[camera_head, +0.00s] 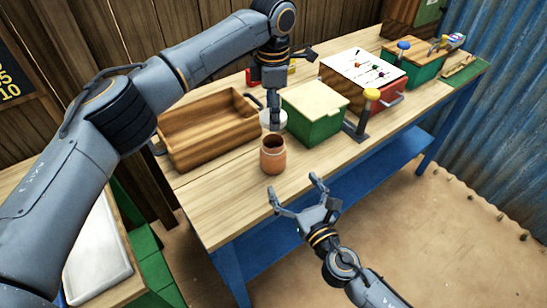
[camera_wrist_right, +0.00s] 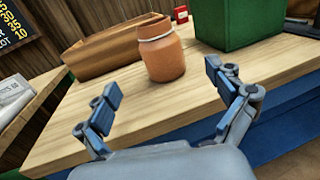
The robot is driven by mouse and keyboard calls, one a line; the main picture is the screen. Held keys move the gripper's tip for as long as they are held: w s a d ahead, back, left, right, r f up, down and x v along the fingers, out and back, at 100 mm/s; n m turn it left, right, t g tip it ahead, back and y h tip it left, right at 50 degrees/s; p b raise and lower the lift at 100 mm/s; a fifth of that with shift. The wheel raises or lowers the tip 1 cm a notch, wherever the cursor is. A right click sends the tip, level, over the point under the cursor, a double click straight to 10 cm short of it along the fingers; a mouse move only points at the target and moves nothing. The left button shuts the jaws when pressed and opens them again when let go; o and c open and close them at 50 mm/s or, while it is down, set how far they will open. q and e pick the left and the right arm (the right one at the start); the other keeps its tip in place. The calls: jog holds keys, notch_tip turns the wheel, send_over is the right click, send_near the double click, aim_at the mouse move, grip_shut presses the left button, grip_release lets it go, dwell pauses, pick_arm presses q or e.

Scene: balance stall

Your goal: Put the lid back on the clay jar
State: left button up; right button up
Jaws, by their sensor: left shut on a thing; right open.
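The clay jar (camera_head: 272,158) stands upright near the table's front edge, with its dark round mouth open at the top. In the right wrist view the jar (camera_wrist_right: 165,60) shows a pale band around its neck. My left gripper (camera_head: 274,122) points down just behind and above the jar in the picture. It is shut at a pale round thing (camera_head: 265,119), which looks like the lid; the fingers partly hide it. My right gripper (camera_head: 298,190) is open and empty in front of the jar, apart from it. Its fingers also show in the wrist view (camera_wrist_right: 160,103).
A wooden tray (camera_head: 205,150) lies left of the jar. A green box (camera_head: 318,128) with a pale top stands to its right, beside a post with a yellow knob (camera_head: 371,95). Bare tabletop (camera_head: 220,205) lies left and front of the jar.

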jog(key=shift+a, duration=0.1)
jog(key=x, duration=1.2)
jog(key=c, duration=1.8)
pick_arm(q)
send_over(273, 135)
jog(key=s, duration=0.3)
jog(key=shift+w+f, duration=0.15)
jog(key=shift+f, duration=1.1)
jog(key=shift+w+f, duration=0.1)
jog(key=shift+f, duration=1.1)
jog(key=shift+f, duration=0.9)
jog(key=shift+f, duration=0.55)
